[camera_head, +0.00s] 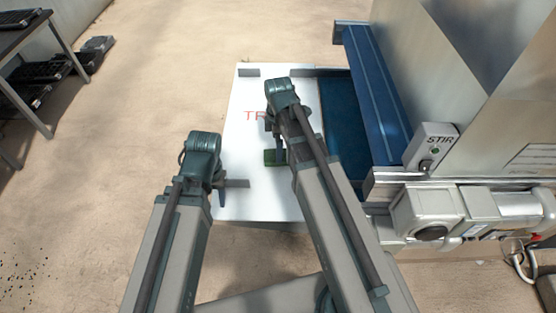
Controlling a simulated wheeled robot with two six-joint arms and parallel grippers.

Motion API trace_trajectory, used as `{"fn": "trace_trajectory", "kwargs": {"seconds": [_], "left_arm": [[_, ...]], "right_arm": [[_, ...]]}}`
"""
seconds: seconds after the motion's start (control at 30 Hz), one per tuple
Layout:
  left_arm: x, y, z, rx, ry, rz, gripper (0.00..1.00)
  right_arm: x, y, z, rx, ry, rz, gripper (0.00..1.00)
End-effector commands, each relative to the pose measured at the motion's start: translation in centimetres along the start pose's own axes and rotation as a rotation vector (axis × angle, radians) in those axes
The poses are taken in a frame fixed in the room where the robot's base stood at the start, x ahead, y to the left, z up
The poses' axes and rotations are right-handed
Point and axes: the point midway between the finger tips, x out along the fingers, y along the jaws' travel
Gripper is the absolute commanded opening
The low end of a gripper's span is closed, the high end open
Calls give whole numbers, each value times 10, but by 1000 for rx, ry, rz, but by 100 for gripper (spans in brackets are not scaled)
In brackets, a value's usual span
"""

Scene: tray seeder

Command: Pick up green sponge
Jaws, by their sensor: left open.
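The green sponge (270,158) lies on the white table (247,100) near its middle. Part of it is hidden behind my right arm. My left gripper (221,192) is over the table's left front edge, to the left of the sponge and nearer the front. It is open and empty. My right gripper (274,128) is above the table just beyond the sponge. Its fingers are mostly hidden by its own wrist, so I cannot tell whether they are open or whether they touch the sponge.
A blue conveyor trough (372,95) and a metal machine with a STIR switch box (432,146) stand to the right. Red lettering (253,115) marks the white table. A rack with black trays (40,72) stands at far left. The floor between is clear.

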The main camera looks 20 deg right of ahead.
Motion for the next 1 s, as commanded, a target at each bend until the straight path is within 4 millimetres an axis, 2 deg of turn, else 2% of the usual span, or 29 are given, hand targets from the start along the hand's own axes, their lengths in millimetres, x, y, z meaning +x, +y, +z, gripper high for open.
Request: {"fn": "trace_trajectory", "kwargs": {"seconds": [0.03, 0.2, 0.53, 1.0], "left_arm": [[13, 1, -1, 0, 0, 0, 50], [33, 3, -2, 0, 0, 0, 50], [35, 3, -2, 0, 0, 0, 50], [35, 3, -2, 0, 0, 0, 50]], "right_arm": [[13, 0, -1, 0, 0, 0, 100], [34, 0, -1, 0, 0, 0, 100], [36, 0, -1, 0, 0, 0, 100], [36, 0, -1, 0, 0, 0, 16]]}}
